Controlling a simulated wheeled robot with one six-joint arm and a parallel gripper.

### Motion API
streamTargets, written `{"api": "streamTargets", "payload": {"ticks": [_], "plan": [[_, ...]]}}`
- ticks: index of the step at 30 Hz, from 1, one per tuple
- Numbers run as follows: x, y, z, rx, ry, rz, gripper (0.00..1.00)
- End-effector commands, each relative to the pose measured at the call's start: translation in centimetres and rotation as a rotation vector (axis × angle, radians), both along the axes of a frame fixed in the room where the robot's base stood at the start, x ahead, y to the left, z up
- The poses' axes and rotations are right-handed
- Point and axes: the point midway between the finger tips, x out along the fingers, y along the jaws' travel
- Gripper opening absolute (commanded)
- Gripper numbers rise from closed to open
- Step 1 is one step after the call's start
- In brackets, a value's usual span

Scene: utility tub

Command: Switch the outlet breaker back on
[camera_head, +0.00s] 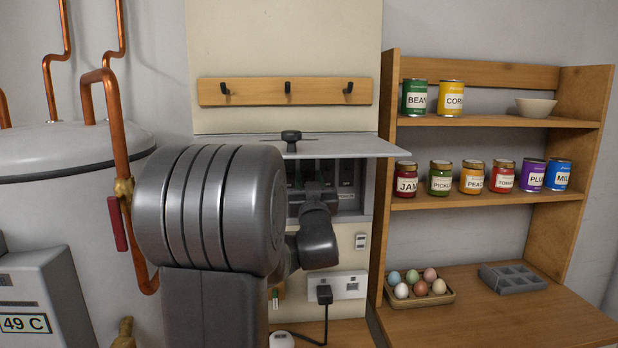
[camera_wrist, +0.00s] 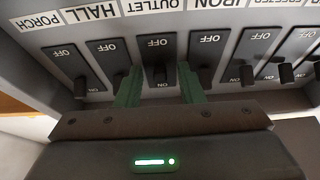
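The outlet breaker (camera_wrist: 158,72) is a black lever in the row of breakers, under the "OUTLET" label in the wrist view. My arm hides much of the box and the gripper's tips there.
The hall breaker (camera_wrist: 118,80) and iron breaker (camera_wrist: 205,76) sit close on either side of my fingers. The raised cover juts out above my wrist. A wall socket (camera_head: 352,285) with a black plug (camera_head: 324,294) is below the box. A wooden shelf (camera_head: 470,200) stands right.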

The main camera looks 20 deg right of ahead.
Motion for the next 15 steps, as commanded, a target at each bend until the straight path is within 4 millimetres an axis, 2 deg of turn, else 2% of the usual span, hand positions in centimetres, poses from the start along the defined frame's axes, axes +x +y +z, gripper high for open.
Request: {"api": "streamTargets", "payload": {"ticks": [7,8,12,13,15], "plan": [[0.07,-0.01,-0.01,0.0,0.0,0.0,0.35],[0.07,-0.01,-0.01,0.0,0.0,0.0,0.31],[0.06,-0.01,-0.02,0.001,0.0,0.0,0.03],[0.06,-0.01,-0.02,0.001,0.0,0.0,0.0],[0.05,0.0,-0.01,0.001,0.0,0.0,0.0]]}}
